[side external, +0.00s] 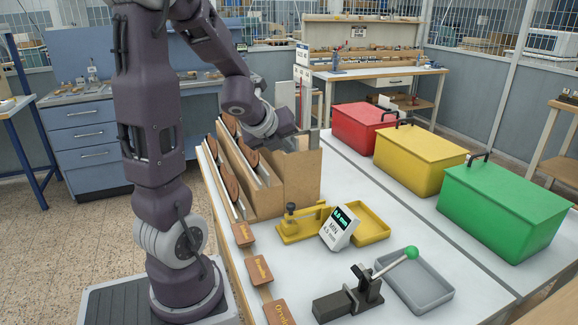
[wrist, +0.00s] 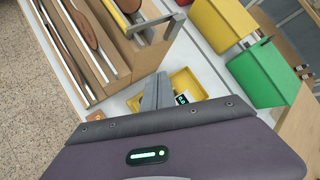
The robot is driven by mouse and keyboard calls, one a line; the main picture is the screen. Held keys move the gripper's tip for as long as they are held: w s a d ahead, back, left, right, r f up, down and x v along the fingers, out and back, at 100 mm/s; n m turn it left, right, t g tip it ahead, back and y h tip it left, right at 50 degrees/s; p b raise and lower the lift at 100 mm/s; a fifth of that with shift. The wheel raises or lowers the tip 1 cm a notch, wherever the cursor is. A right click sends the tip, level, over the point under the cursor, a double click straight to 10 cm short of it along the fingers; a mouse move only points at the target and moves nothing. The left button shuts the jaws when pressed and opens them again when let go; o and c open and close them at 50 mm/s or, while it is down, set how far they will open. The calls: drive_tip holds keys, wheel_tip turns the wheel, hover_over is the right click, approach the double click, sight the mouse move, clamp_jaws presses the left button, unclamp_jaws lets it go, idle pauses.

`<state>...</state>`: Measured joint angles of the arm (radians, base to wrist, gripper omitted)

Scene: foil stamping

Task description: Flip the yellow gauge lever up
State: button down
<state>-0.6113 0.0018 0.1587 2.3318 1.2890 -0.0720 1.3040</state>
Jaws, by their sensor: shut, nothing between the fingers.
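The yellow gauge (side external: 298,231) stands on the white bench in front of the wooden rack, with a dark knob on its post. Its yellow lever (side external: 312,208) looks low, near level. A tilted display (side external: 341,226) reading MIN 4.5 mm is beside it and also shows in the wrist view (wrist: 182,99). My gripper (side external: 308,140) is at the top of the wooden rack, behind and above the gauge, apart from the lever. In the wrist view my gripper (wrist: 157,88) is shut and empty, and the gauge is mostly hidden behind it.
The wooden rack (side external: 292,185) holds brown leather pieces beside my gripper. A yellow tray (side external: 372,236) lies right of the display. In front are a black toggle clamp with a green knob (side external: 411,253) and a grey tray (side external: 432,295). Red (side external: 358,128), yellow (side external: 418,160) and green (side external: 500,210) boxes stand at right.

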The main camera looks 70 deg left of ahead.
drive_tip(key=s+d+r+n+h, duration=0.1)
drive_tip(key=s+d+r+n, duration=0.1)
drive_tip(key=d+n, duration=0.6)
drive_tip(key=s+d+r+n+g+h, duration=0.1)
drive_tip(key=s+d+r+n, duration=0.1)
drive_tip(key=s+d+n, duration=0.3)
drive_tip(key=d+n, duration=0.4)
drive_tip(key=d, duration=0.1)
drive_tip(key=shift+d+r, duration=0.2)
drive_tip(key=shift+r, duration=0.2)
drive_tip(key=w+a+f+m+y, duration=0.1)
drive_tip(key=w+a+f+m, duration=0.15)
drive_tip(key=a+m, duration=0.6)
drive_tip(key=w+a+f+m+y, duration=0.15)
drive_tip(key=w+a+m, duration=0.25)
drive_tip(key=a+m, duration=0.45)
drive_tip(key=s+a+f+m+h, duration=0.1)
drive_tip(key=s+f+m+h, duration=0.2)
drive_tip(key=f+m, duration=0.4)
drive_tip(key=s+a+f+m+g+h, duration=0.1)
drive_tip(key=s+f+m+h, duration=0.3)
drive_tip(key=s+f+m, duration=0.1)
drive_tip(key=shift+s+f+m, duration=0.4)
drive_tip(key=shift+f+m, duration=0.45)
drive_tip(key=shift+m, duration=0.05)
